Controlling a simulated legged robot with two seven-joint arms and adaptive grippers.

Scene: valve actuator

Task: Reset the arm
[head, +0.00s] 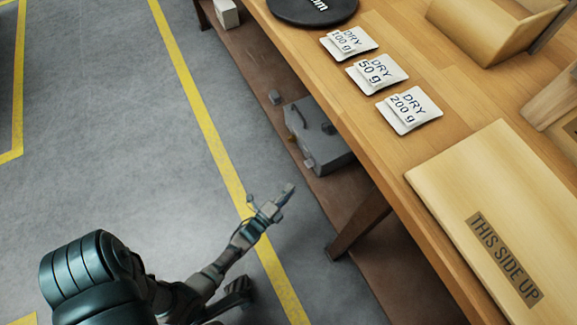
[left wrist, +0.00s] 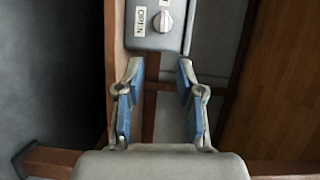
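My left arm comes in from the lower left of the head view. Its gripper (head: 277,205) is over the floor beside the wooden table, apart from everything around it. In the left wrist view the gripper (left wrist: 160,70) is open, with nothing between its two blue-padded fingers. A grey box (head: 318,138) sits on the low shelf under the table, beyond my left gripper. In the left wrist view a grey box with a round knob (left wrist: 163,21) and the label "OPEN" shows past the fingertips, partly cut off by the top edge. My right gripper is not in view.
The wooden table (head: 450,95) carries several things: DRY packets (head: 377,74), a dark round pad (head: 313,6) and a "THIS SIDE UP" panel (head: 505,220). A table leg (head: 358,222) stands right of my gripper. The grey floor (head: 120,170) at left is clear.

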